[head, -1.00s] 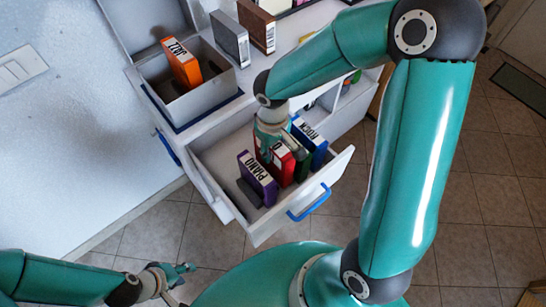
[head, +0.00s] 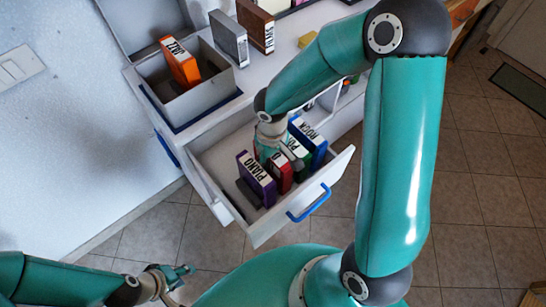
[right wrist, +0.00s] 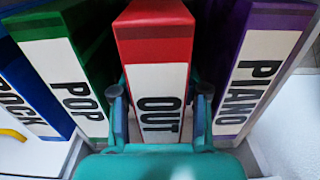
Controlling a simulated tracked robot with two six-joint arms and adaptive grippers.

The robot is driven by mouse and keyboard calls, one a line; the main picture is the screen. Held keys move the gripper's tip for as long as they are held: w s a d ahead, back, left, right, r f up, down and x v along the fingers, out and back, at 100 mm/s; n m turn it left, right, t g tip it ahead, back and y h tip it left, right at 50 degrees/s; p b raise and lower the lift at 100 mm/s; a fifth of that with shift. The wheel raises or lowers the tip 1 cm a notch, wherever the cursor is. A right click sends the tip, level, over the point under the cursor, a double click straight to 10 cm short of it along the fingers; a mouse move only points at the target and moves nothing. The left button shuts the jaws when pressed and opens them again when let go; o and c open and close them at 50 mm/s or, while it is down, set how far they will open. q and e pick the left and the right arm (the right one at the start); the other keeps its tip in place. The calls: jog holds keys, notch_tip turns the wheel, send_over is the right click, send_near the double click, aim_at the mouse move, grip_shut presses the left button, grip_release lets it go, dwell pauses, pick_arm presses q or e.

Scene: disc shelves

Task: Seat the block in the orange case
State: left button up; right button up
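The orange case (head: 181,65), labelled JAZZ, stands leaning in a grey open box (head: 195,105) on the cabinet top. In the open drawer (head: 222,148), a red case labelled OUT (right wrist: 155,42) stands between the purple PIANO case (right wrist: 262,60) and the green POP case (right wrist: 68,70). The blue ROCK case (head: 312,142) is beyond the green one. My right gripper (right wrist: 160,98) has its fingers on both sides of the red case and looks closed on it. My left gripper (head: 182,276) is empty and open at lower left, away from the cabinet.
A grey case (head: 229,40) and a brown case (head: 256,27) stand on the cabinet top beside the box. The drawer has a blue handle (head: 310,204).

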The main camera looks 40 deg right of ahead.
jog(key=shift+r, duration=0.15)
jog(key=shift+r, duration=0.2)
notch_tip(320, 180, up, 12)
jog(key=shift+f+p, duration=0.2)
jog(key=shift+p, duration=0.6)
